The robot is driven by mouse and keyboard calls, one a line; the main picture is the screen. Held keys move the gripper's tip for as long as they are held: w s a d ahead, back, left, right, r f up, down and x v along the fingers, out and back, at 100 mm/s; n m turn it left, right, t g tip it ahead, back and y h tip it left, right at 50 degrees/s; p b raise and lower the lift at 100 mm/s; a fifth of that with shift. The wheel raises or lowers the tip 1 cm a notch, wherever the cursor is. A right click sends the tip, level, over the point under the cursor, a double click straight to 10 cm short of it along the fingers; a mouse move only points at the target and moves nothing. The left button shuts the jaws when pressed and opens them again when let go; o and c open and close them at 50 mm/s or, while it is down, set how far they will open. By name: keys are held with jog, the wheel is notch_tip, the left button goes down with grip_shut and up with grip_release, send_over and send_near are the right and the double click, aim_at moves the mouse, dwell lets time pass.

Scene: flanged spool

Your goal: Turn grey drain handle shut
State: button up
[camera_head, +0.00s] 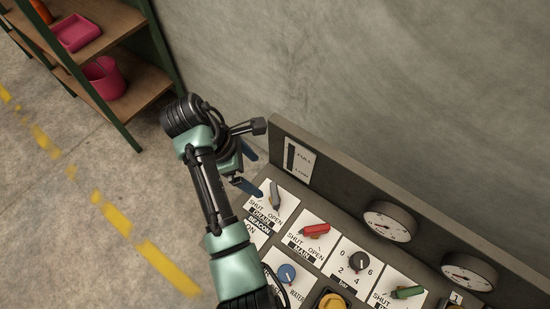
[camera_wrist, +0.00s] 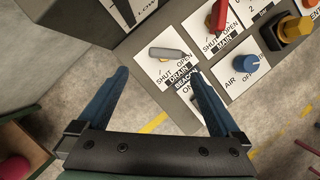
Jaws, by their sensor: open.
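The grey drain handle (camera_head: 275,194) sits on a white plate marked SHUT, OPEN and DRAIN at the left end of the panel. It also shows in the wrist view (camera_wrist: 167,53), above and between the fingers, lying between the SHUT and OPEN words; its exact setting is hard to tell. My gripper (camera_head: 247,171) is open and empty, just up and left of the handle in the head view. In the wrist view my gripper (camera_wrist: 158,78) has its two blue fingers spread wide, and neither appears to touch the handle.
The red main handle (camera_head: 316,230), a black numbered knob (camera_head: 359,261), a blue knob (camera_head: 287,273), a yellow knob (camera_head: 332,301) and a green handle (camera_head: 407,292) share the panel. Two gauges (camera_head: 390,221) stand behind. A shelf (camera_head: 125,75) with pink containers is at left.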

aim_at(274, 193)
jog(key=x, duration=0.3)
jog(key=s+x, duration=0.1)
jog(key=x, duration=0.7)
jog(key=shift+s+d, duration=0.2)
jog(key=shift+w+d+f, duration=0.2)
jog(key=shift+f, duration=0.35)
jog(key=c, duration=1.2)
